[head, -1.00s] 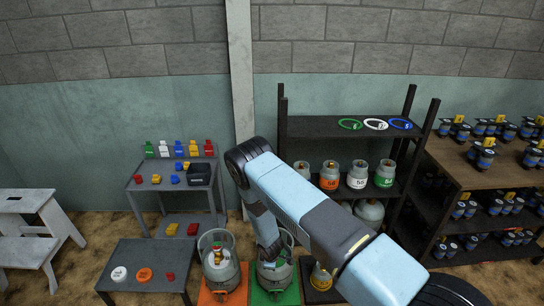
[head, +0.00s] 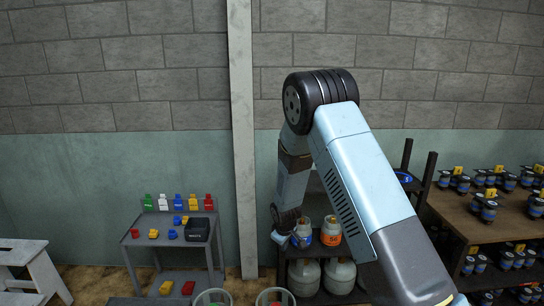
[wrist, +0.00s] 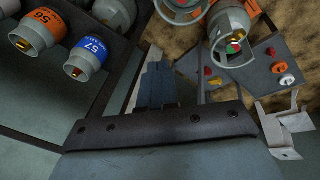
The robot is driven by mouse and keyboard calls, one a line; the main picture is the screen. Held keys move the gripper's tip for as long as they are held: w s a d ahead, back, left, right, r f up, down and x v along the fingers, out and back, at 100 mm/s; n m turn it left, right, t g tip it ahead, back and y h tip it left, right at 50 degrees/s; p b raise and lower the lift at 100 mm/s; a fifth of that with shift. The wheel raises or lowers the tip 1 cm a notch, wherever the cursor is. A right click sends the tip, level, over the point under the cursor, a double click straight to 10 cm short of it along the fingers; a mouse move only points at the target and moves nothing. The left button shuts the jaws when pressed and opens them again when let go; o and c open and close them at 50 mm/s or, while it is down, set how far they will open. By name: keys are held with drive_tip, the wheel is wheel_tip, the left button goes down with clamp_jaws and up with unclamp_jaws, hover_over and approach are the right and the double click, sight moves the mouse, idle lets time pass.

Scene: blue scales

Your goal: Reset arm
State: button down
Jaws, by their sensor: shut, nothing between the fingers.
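My arm reaches up and bends at a black elbow joint in the head view, with its forearm hanging down. My gripper (head: 279,238) is at the lower end of that forearm, left of the grey cylinder with a blue label (head: 302,233) on the black shelf. In the wrist view my gripper's fingers (wrist: 155,80) are together, with nothing between them. The blue label there reads 57 on its cylinder (wrist: 88,62). The gripper appears apart from the cylinders and the shelf.
An orange-labelled cylinder (head: 331,231) stands beside the blue-labelled one. A small grey table (head: 150,240) with coloured valves is at left, and a white step stool (head: 40,268) is farther left. Two gas cylinders are at the bottom edge. A brown shelf (head: 462,228) fills the right.

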drive_tip(key=s+d+r+m, duration=0.2)
drive_tip(key=s+d+r, duration=0.2)
drive_tip(key=r, duration=0.6)
drive_tip(key=s+d+r+m+t, duration=0.1)
drive_tip(key=s+d+r, duration=0.3)
drive_tip(key=r, duration=0.6)
drive_tip(key=s+d+r+m, duration=0.2)
drive_tip(key=s+d+r, duration=0.2)
drive_tip(key=r, duration=0.6)
drive_tip(key=s+d+r+m, duration=0.1)
drive_tip(key=s+r, duration=0.3)
drive_tip(key=s, duration=0.5)
drive_tip(key=s+d+r+m, duration=0.2)
drive_tip(key=s+d+r, duration=0.1)
drive_tip(key=s, duration=0.6)
drive_tip(key=s+d+r+m+t, duration=0.1)
drive_tip(key=s+d+r+m, duration=0.1)
drive_tip(key=s, duration=0.7)
wheel_tip(320, 180, up, 3)
drive_tip(key=shift+d+f, duration=0.15)
drive_tip(key=shift+d, duration=0.5)
drive_tip(key=c, duration=1.8)
unclamp_jaws()
